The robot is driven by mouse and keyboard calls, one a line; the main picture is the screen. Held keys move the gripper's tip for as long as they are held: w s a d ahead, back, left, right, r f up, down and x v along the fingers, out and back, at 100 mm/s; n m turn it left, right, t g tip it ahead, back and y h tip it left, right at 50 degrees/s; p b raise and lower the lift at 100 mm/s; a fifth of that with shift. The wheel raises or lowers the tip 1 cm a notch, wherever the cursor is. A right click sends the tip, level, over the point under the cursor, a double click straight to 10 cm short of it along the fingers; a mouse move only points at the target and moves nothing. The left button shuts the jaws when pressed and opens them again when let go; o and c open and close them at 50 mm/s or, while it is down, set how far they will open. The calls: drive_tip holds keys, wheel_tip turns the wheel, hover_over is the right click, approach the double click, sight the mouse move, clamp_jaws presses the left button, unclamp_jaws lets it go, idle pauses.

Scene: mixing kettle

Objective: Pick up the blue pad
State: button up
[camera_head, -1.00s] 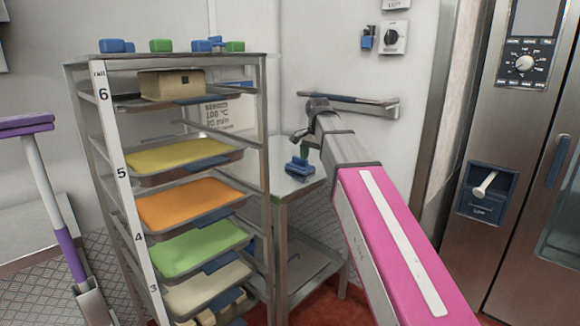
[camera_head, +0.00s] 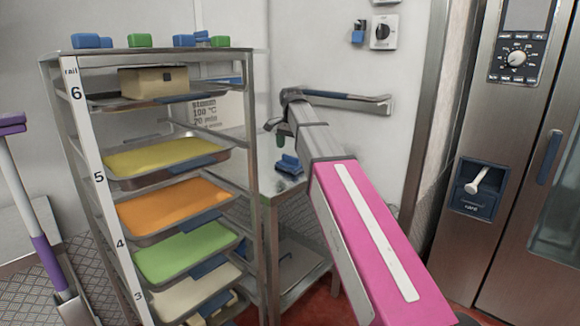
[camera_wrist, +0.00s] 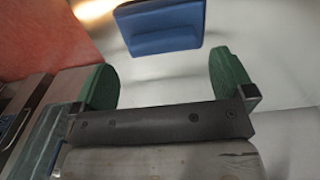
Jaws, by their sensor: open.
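A blue pad (camera_wrist: 160,28) shows in the wrist view, just beyond the fingertips and roughly centred between them. In the head view, a blue item (camera_head: 290,163) that looks like this pad is on the small steel table (camera_head: 262,186) right of the rack. My gripper (camera_wrist: 165,80) is open, with its green fingertips apart and nothing between them. In the head view my gripper (camera_head: 277,135) is small and partly hidden by my arm, a little above the blue item. Whether the pad touches a surface cannot be told from the wrist view.
A steel rack (camera_head: 150,56) with coloured trays stands left of the table, close to my arm. Several blue and green blocks (camera_head: 139,40) lie on its top. A wall bar (camera_head: 345,102) runs behind my arm. A steel oven (camera_head: 500,150) stands at the right.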

sight(290, 156)
wheel_tip(290, 156, down, 5)
drive_tip(key=shift+w+a+r, duration=0.1)
drive_tip(key=shift+a, duration=0.05)
drive_tip(key=c, duration=0.7)
drive_tip(key=shift+c, duration=0.2)
drive_tip(key=shift+r, duration=0.1)
drive_tip(key=shift+r, duration=0.55)
wheel_tip(290, 156, up, 3)
drive_tip(key=shift+f, duration=0.2)
drive_tip(key=s+a+r, duration=0.1)
drive_tip(key=s+r, duration=0.6)
drive_tip(key=s, duration=0.4)
drive_tip(key=shift+s+a, duration=0.3)
drive_tip(key=shift+o, duration=0.5)
